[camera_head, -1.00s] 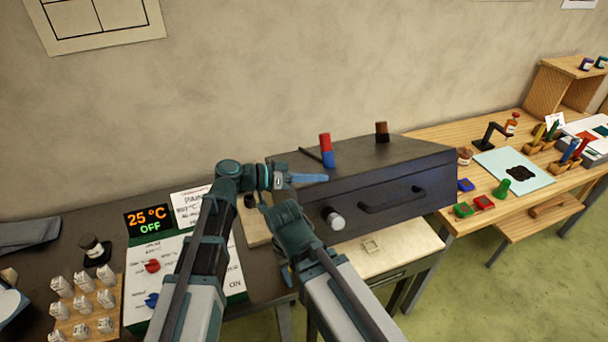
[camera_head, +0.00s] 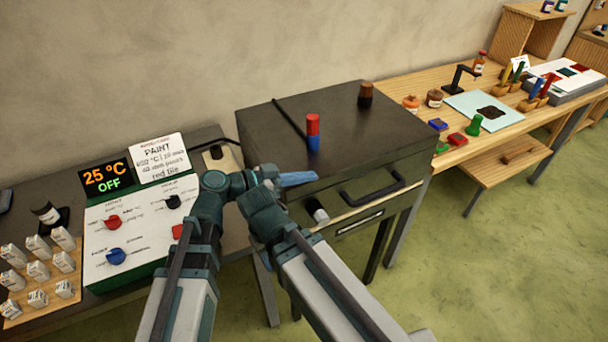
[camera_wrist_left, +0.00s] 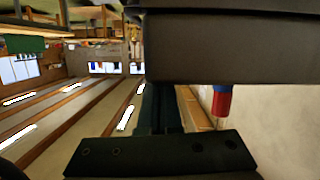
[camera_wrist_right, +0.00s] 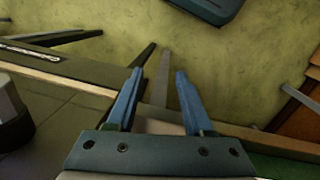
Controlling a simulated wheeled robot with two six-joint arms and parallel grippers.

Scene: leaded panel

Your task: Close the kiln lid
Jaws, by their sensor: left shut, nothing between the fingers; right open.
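The kiln (camera_head: 330,150) is a dark box. Its lid (camera_head: 350,125) lies nearly level, with a black handle (camera_head: 372,190) on the front. A thin pale strip (camera_head: 375,207) shows below the lid's front edge; I cannot tell whether a small gap remains. My left gripper (camera_head: 298,178) is shut and empty at the lid's front left corner; contact is unclear. In the left wrist view its fingers (camera_wrist_left: 158,90) are beside the dark lid (camera_wrist_left: 230,48). My right gripper (camera_wrist_right: 158,72) is open and empty, pointing down in front of the kiln in its wrist view.
A red-and-blue cylinder (camera_head: 313,133) and a brown-and-black one (camera_head: 365,95) stand on the lid. A control panel (camera_head: 140,225) reading 25 °C OFF is at the left, near several white labelled pieces (camera_head: 38,270). A wooden bench (camera_head: 415,85) with tools adjoins at the right.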

